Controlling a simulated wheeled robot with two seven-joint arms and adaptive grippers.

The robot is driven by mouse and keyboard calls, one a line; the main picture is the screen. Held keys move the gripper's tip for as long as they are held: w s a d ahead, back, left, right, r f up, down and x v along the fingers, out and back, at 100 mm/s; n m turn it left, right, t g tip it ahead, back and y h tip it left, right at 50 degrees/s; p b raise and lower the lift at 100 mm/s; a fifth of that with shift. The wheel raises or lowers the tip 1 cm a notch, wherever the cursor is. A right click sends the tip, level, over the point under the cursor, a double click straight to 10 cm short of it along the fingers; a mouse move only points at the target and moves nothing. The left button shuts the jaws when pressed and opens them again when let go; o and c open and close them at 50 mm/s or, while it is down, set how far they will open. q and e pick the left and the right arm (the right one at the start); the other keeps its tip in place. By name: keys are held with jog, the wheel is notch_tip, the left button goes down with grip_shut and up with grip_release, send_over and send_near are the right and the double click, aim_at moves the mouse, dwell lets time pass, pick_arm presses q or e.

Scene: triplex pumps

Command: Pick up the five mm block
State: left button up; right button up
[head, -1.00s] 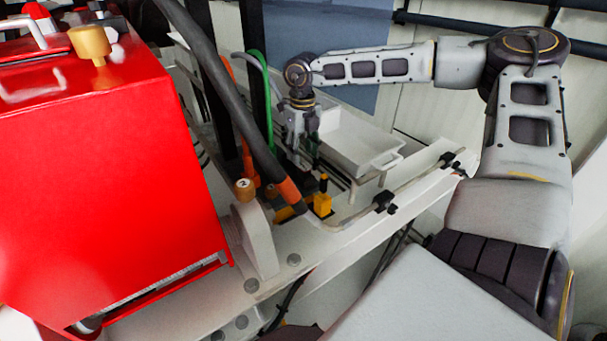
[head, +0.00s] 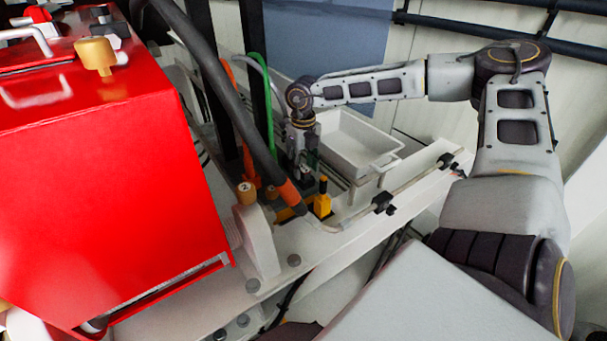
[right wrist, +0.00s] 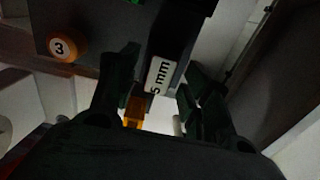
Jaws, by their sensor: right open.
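The five mm block (right wrist: 165,73) shows in the right wrist view as a dark block with a white "5 mm" label. It lies between the two dark fingers of my right gripper (right wrist: 157,88), with a finger on each side. The fingers are apart, and I cannot tell whether either touches the block. In the head view my right gripper (head: 303,172) points down beside the white tray, just behind a yellow piece with a black top. I cannot make out the block in the head view. My left gripper is out of view.
A white tray (head: 390,163) stands right of the gripper. A yellow piece (head: 322,206) and a thick dark hose (head: 230,95) are close by. A large red housing (head: 110,190) fills the left. A round knob marked 3 (right wrist: 62,47) is near the left finger.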

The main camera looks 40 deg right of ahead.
jog(key=shift+f, duration=0.3)
jog(key=shift+c, duration=0.5)
grip_shut()
